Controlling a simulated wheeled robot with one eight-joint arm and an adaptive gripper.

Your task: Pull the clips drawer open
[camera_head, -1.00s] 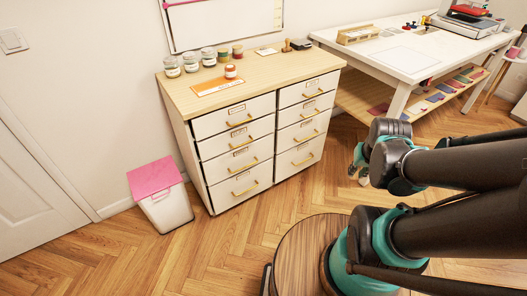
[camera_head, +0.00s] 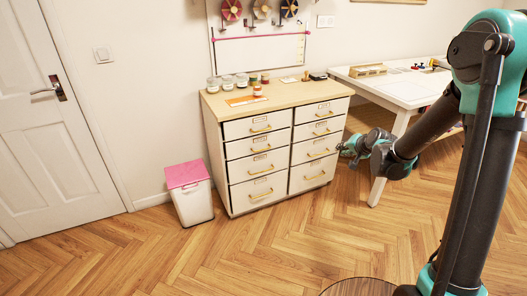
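A white cabinet (camera_head: 216,168) with a light wood top stands against the wall, with two columns of drawers. Each drawer has a brass handle and a small label frame; the labels are too small to read, so I cannot tell which is the clips drawer. The top right drawer (camera_head: 303,111) and top left drawer (camera_head: 238,130) look shut, as do the others. My gripper (camera_head: 345,149) is just right of the cabinet's right drawer column, apparently in front of it and apart from the handles. Its fingers are too small to tell open from shut.
A pink-lidded white bin (camera_head: 193,201) stands left of the cabinet. Several jars (camera_head: 241,79) stand on the cabinet top. A white table (camera_head: 405,88) stands to the right, its leg close behind my arm. The wooden floor in front is clear. A door (camera_head: 58,130) is at left.

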